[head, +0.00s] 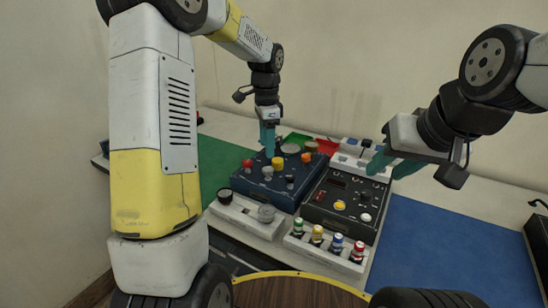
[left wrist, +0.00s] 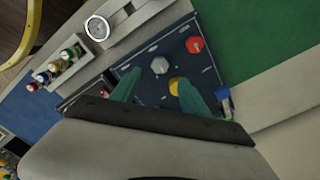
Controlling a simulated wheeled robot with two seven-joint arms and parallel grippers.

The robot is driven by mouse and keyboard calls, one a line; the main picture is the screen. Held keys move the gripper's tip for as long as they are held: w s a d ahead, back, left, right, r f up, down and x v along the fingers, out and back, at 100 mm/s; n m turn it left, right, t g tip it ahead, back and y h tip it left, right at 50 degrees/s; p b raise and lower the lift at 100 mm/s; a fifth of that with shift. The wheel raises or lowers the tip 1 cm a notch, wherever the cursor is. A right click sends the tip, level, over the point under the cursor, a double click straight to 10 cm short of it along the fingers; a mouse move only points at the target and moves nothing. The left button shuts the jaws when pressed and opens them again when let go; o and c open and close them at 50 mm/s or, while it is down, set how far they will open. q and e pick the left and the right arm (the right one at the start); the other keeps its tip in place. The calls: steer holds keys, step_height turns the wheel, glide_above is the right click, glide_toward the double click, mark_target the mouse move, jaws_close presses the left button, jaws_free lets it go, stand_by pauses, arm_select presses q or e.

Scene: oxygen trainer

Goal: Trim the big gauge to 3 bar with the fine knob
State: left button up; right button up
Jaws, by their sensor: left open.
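The blue panel (head: 255,185) carries several coloured knobs. My left gripper (head: 269,154) points down just above it. In the left wrist view its teal fingers (left wrist: 160,77) are apart, with a pale grey knob (left wrist: 159,65) seen between and beyond their tips; I cannot tell whether they touch it. A yellow knob (left wrist: 174,87) is partly behind one finger, and a red knob (left wrist: 194,45) is clear of both. A round pale-faced gauge (left wrist: 97,27) sits on a light strip beside the panel; its reading is too small to tell. I cannot tell which knob is the fine one. My right gripper (head: 391,164) is open and empty.
A black panel (head: 341,205) with a yellow button stands right of the blue one. A white rack (head: 325,252) holds several coloured bottles in front. Green and red trays lie behind. The blue mat (head: 440,240) at right is mostly clear.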

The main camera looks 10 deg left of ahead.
mark_target(268, 169)
arm_select(q)
step_height(268, 169, down, 8)
steer(key=shift+r, duration=0.1)
stand_by(0.4)
steer(key=shift+c, duration=0.2)
jaws_close()
steer(key=shift+n, duration=0.4)
steer(key=n, duration=0.3)
steer(key=shift+n, duration=2.4)
